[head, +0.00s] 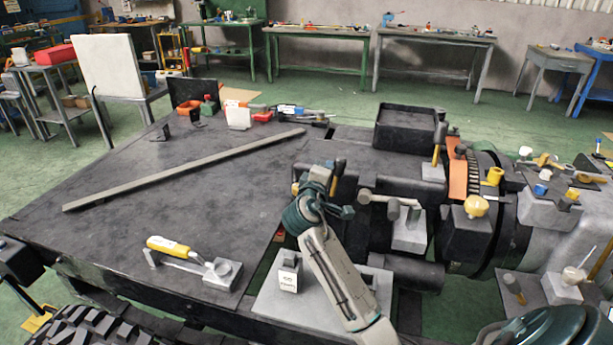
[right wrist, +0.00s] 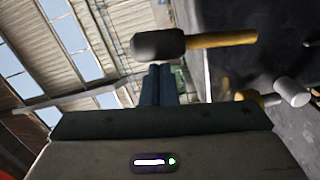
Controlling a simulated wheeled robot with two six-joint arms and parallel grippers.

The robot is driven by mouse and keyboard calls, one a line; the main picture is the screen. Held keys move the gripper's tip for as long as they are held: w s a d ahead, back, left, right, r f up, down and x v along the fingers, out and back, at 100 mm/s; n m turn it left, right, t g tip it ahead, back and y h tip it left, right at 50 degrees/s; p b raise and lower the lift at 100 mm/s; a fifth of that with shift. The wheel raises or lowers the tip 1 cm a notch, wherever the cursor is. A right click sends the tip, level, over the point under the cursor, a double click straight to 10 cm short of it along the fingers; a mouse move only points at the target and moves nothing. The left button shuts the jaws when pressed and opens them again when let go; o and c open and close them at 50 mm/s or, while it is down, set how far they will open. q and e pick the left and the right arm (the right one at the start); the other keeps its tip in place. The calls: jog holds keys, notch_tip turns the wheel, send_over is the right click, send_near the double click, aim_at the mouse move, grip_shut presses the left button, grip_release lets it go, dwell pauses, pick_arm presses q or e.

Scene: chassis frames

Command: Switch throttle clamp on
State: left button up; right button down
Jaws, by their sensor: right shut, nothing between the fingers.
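No label marks the throttle clamp, so I cannot tell which fitting it is. A lever with a dark block-like head (right wrist: 158,44) and a yellow-orange handle (right wrist: 222,40) shows just beyond the fingertips in the right wrist view. My right gripper (head: 328,168) is over the middle of the chassis, beside dark fittings; its shut fingers (right wrist: 157,72) hold nothing. I cannot tell whether they touch the lever. A yellow-handled clamp (head: 168,246) lies on the front left of the deck. A grey lever (head: 390,201) stands right of the gripper. My left gripper is not in view.
A long grey bar (head: 185,170) lies across the dark deck (head: 130,195). A black open box (head: 408,127) stands behind, with yellow-knobbed fittings (head: 476,206) to the right. A pale plate (head: 270,305) lies under my right arm. The left deck is mostly clear.

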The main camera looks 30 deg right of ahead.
jog(key=shift+s+d+m, duration=0.6)
jog(key=shift+s+d, duration=0.2)
jog(key=shift+s, duration=0.1)
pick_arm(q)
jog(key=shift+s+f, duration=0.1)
pick_arm(e)
jog(key=shift+s, duration=0.1)
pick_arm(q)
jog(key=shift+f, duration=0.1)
